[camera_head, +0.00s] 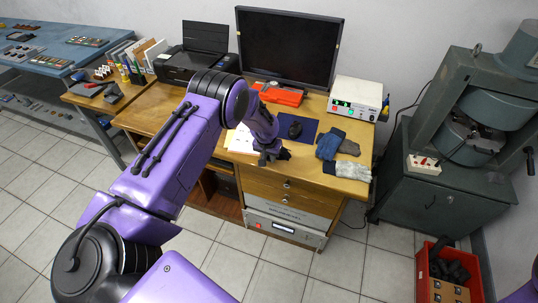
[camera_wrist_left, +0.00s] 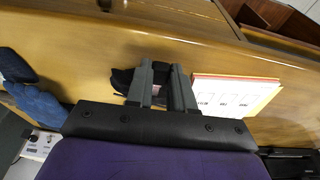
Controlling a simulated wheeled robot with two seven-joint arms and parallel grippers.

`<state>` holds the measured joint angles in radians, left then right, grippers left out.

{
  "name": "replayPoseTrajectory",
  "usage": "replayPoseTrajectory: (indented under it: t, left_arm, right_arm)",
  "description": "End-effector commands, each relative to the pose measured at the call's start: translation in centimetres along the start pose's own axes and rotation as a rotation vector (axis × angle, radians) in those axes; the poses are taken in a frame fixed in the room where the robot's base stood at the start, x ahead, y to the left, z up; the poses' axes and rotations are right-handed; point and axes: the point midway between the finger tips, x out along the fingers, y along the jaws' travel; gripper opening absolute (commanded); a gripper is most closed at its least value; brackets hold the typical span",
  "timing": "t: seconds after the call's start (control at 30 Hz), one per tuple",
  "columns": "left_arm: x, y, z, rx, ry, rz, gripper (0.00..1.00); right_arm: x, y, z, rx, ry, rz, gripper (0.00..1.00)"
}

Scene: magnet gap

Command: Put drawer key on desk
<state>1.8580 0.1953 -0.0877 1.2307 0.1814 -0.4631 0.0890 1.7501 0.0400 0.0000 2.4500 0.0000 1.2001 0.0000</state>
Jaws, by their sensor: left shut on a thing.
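The wooden desk (camera_head: 155,108) stands in the middle of the head view and fills much of the left wrist view (camera_wrist_left: 75,45). My left gripper (camera_head: 270,157) is over the desk's front edge, between the paper sheets and the mouse pad. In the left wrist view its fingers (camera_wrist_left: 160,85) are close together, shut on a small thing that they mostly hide. I take this as the drawer key, but its shape cannot be made out. Dark material (camera_wrist_left: 122,80) shows beside the fingers. No other key is visible. My right gripper is out of view.
A mouse (camera_head: 295,130) on a blue pad, blue gloves (camera_head: 330,143) and pale gloves (camera_head: 348,170) lie to the right. Paper sheets (camera_wrist_left: 235,97) lie beside the gripper. The monitor (camera_head: 290,45), printer (camera_head: 195,55) and white box (camera_head: 355,97) stand behind. Drawers (camera_head: 285,190) are below.

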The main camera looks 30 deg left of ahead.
Motion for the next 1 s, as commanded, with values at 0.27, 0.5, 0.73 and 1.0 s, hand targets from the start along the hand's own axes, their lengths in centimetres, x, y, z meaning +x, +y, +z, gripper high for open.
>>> replayPoseTrajectory:
  t: [0.27, 0.5, 0.73, 1.0]
  left_arm:
    - [0.8, 0.0, 0.2, 0.0, -0.001, 0.0, 0.02]
    - [0.8, 0.0, 0.2, 0.0, -0.001, 0.0, 0.48]
    - [0.5, 0.0, 0.1, 0.0, 0.0, 0.0, 0.48]
    - [-4.5, 0.1, -0.1, 0.0, 0.003, 0.001, 0.48]
  right_arm:
    - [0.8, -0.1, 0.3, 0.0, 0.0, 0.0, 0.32]
    - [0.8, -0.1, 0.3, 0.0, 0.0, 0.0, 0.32]
    - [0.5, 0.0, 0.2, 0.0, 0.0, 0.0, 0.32]
    - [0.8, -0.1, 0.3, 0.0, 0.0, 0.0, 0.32]
